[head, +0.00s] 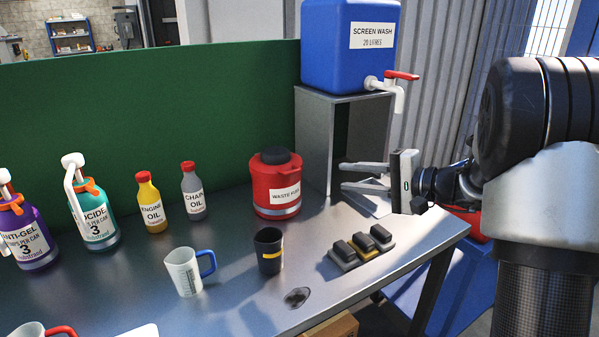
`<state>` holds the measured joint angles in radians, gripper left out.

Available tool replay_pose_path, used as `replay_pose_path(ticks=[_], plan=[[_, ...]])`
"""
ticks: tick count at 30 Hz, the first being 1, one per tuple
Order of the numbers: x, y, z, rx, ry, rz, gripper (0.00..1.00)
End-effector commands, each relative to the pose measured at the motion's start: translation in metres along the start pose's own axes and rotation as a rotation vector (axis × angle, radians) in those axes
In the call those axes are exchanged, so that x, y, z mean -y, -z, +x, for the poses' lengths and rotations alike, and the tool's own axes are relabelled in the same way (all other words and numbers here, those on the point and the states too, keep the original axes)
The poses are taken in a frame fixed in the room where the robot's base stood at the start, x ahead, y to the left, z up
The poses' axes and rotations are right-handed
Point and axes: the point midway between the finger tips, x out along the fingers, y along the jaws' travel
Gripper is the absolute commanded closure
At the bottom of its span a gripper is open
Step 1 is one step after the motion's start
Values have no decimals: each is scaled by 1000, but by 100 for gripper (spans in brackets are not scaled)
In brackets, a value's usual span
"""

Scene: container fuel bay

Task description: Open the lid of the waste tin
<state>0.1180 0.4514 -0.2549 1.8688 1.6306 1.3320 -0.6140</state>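The waste tin (274,197) is a red round can with a white label reading "WASTE FUEL", a silver band near its base and a dark knob on its red lid (277,159). It stands upright at the back of the metal bench, and its lid looks closed. My gripper (342,176) is to the right of the tin, in front of the metal stand, with its two fingers pointing left. The fingers are apart with nothing between them, and a gap separates them from the tin.
A blue screen wash container (345,65) with a red-handled tap sits on a metal stand (313,130) behind the gripper. A dark cup (269,262), a measuring jug (184,274), black switches or pedals (361,247) and bottles (151,208) occupy the bench (225,300). A green panel (150,95) borders its back.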

Motion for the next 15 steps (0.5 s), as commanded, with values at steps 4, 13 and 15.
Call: replay_pose_path(ticks=[4,13,15], plan=[[0,2,13,-2,7,0,72],[0,1,74,1,4,0,72],[0,1,90,0,3,1,72]])
